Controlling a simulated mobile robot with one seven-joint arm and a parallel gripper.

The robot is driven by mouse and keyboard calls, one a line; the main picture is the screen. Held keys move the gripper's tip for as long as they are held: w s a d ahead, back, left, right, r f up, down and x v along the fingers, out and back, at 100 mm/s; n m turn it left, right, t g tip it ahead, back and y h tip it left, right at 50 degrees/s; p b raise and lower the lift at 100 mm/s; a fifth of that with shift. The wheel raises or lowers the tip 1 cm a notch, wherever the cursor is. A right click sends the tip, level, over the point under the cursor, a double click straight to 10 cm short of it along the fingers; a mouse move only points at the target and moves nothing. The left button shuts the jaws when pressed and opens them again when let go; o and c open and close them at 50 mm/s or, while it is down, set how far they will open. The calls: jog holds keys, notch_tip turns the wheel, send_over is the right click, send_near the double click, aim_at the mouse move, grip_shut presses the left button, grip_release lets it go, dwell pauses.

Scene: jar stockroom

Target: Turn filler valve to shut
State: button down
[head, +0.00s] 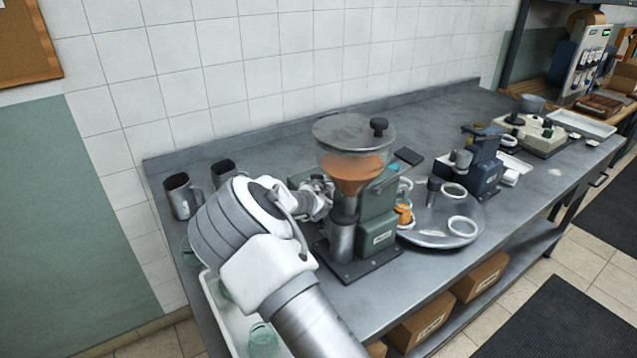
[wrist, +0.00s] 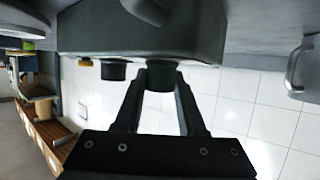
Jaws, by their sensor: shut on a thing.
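The filler (head: 378,228) is a grey-green machine on the steel bench, with a clear hopper (head: 350,150) of orange-brown filling on top. My gripper (head: 327,190) reaches its left side in the head view, where the arm and hopper partly hide the fingertips. In the wrist view my two fingers (wrist: 161,82) close around a short dark green round part, the filler valve (wrist: 160,77), which projects from the dark machine body (wrist: 200,40). How far the valve is turned cannot be told.
A round turntable (head: 440,238) with jar rings and an orange-filled jar (head: 404,212) stands right of the filler. A blue-grey machine (head: 482,160) is farther right. Two metal cups (head: 182,196) stand back left. A white tray (head: 214,290) with glass jars lies beside my arm.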

dwell(0.6)
jog(key=c, duration=0.5)
grip_release()
jog(key=shift+a, duration=0.15)
